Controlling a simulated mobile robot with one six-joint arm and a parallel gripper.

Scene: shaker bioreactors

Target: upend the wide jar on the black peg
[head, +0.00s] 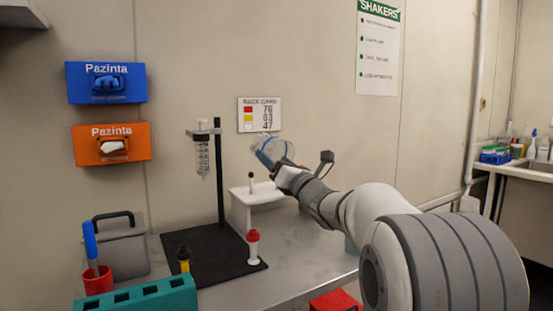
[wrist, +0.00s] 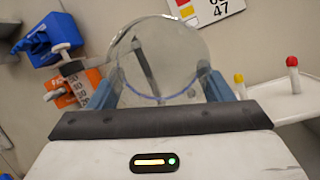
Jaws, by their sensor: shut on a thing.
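My gripper (head: 272,160) is shut on the wide jar (head: 270,147), a clear glass vessel, and holds it tilted in the air near the wall. In the wrist view the jar (wrist: 180,50) shows as a large round clear shape between the blue jaws (wrist: 160,90). I cannot tell which end is its mouth. The black peg (head: 251,182) stands upright on a white stand (head: 246,216), below and left of the jar in the head view. The two are apart. I cannot make out the black peg in the wrist view.
The wrist view shows a yellow-tipped peg (wrist: 239,86) and a red-tipped peg (wrist: 293,75) on the stand. Left of it, a dark post (head: 219,170) holds a syringe (head: 202,158). A red-capped bottle (head: 253,247) and a teal rack (head: 150,296) are in front.

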